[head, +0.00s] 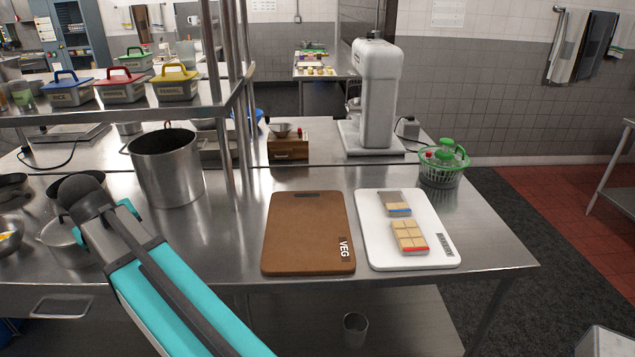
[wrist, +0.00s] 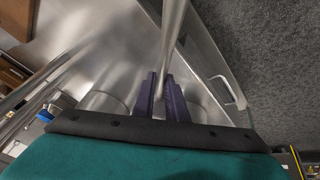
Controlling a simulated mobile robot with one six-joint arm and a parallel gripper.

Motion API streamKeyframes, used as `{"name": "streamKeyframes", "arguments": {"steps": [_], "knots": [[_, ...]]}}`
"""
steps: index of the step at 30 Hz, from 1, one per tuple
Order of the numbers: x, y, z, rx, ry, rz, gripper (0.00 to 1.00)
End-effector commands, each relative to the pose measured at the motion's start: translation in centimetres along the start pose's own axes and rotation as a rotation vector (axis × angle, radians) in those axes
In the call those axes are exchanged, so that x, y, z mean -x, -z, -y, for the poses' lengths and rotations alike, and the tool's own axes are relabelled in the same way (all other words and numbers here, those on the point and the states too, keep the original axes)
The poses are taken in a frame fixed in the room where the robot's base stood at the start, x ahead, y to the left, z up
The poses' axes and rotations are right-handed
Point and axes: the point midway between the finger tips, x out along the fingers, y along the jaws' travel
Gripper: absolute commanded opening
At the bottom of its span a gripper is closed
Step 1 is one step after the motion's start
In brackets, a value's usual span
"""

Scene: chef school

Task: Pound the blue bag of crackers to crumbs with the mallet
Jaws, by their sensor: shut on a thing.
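The blue-striped bag of crackers (head: 396,203) lies flat on the far part of the white board (head: 379,256), at the right of the table. Pale square crackers show in its lower part; its upper part looks grey. My gripper (wrist: 165,85) has purple fingers shut on a shiny metal handle (wrist: 173,40). I take this for the mallet; its head is outside the wrist view. In the head view my arm reaches to the left side, far from the bags, and hides the gripper and what it holds.
A red-striped bag (head: 410,237) of whole crackers lies just in front of the blue one. A brown VEG board (head: 306,232) lies bare beside them. A big pot (head: 168,168), shelf posts (head: 238,100), a mixer (head: 375,95) and a green basket (head: 443,165) stand around.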

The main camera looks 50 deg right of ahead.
Motion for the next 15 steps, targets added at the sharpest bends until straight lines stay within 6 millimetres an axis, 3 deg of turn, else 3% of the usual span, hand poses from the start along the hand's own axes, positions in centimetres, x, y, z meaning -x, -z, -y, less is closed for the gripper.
{"name": "streamKeyframes", "arguments": {"steps": [1, 15], "knots": [[-0.2, 0.4, -1.8, -0.025, -0.011, 0.004, 0.0], [-3.3, 0.5, -16.5, -0.235, -0.1, 0.05, 0.0]]}}
